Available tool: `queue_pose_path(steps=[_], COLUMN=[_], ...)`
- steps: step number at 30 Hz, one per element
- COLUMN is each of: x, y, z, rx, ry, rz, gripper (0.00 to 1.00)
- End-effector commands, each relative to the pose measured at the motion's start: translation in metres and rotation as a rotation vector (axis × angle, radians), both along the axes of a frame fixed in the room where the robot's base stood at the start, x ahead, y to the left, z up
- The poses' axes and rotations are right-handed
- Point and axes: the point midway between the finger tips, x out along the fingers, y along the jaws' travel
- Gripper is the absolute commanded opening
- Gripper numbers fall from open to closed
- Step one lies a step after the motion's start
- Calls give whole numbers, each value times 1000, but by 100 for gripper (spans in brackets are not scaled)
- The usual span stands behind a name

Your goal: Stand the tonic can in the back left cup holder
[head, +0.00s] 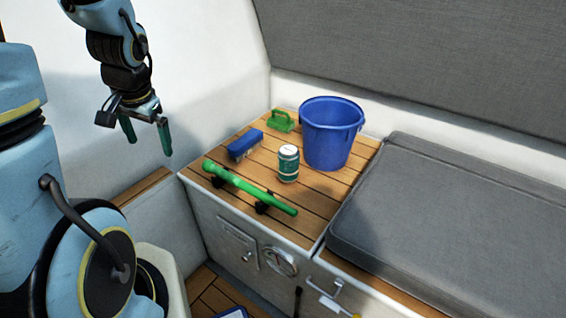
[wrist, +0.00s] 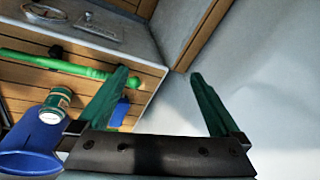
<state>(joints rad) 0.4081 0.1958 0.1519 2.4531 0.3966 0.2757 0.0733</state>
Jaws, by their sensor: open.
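The tonic can (head: 288,166), green with a pale band and light top, stands upright on the slatted wooden locker top (head: 258,187), in front of the blue bucket. It also shows at the left of the wrist view (wrist: 56,103). My gripper (head: 147,142) is open and empty, raised to the left of the locker and well apart from the can. Its two green fingers are spread in the wrist view (wrist: 159,76). I cannot make out any cup holder in either view.
A blue bucket (head: 330,138) stands close behind and right of the can. A blue brush (head: 245,145), a green-handled item (head: 282,121) and a long green tool (head: 245,187) lie around it. A grey cushion (head: 430,210) is at right. White walls stand behind.

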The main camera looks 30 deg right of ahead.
Motion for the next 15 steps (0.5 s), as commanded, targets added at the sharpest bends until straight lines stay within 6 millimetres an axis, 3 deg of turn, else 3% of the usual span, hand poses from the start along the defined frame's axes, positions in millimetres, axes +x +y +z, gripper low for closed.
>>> queue_pose_path(steps=[3, 8, 11, 15], x=[31, 57, 60, 47], y=[-43, -111, -160, -228], z=[-13, -30, -42, -61], rx=[108, 247, 334, 464], ry=[-52, -116, -148, -170], rz=[-355, -839, -1155, -1607], gripper=[100, 100, 100, 100])
